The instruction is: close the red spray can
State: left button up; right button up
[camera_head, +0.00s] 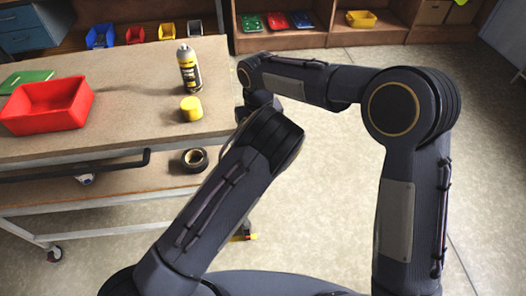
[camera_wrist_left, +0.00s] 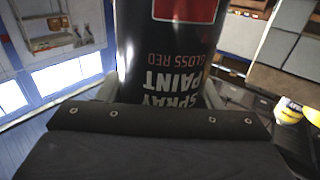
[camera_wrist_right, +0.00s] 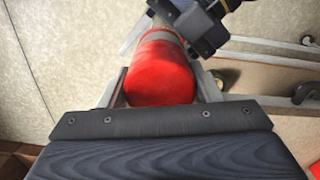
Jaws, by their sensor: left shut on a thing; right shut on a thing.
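The red spray can (camera_wrist_left: 170,55) is a dark can with a red label and "GLOSS RED SPRAY PAINT" lettering, upside down in the left wrist view. My left gripper (camera_wrist_left: 160,94) is shut around it. My right gripper (camera_wrist_right: 162,86) is shut on a smooth red cap (camera_wrist_right: 160,72) in the right wrist view. Beyond the cap is a grey band, close to my dark left gripper parts at the top. I cannot tell whether cap and can touch. In the head view my forearms hide both grippers, the can and the cap.
On the workbench (camera_head: 130,120) stand another spray can (camera_head: 189,68), a yellow cap (camera_head: 191,108) and a red bin (camera_head: 45,104). A tape roll (camera_head: 195,160) lies on its lower shelf. Shelves with coloured bins line the back. Floor on the right is clear.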

jog(key=shift+f, duration=0.25)
dwell(0.7)
jog(key=shift+f, duration=0.8)
jog(key=shift+f, duration=0.65)
jog(key=o, duration=1)
notch_tip(320, 180, up, 12)
jog(key=shift+f, duration=0.15)
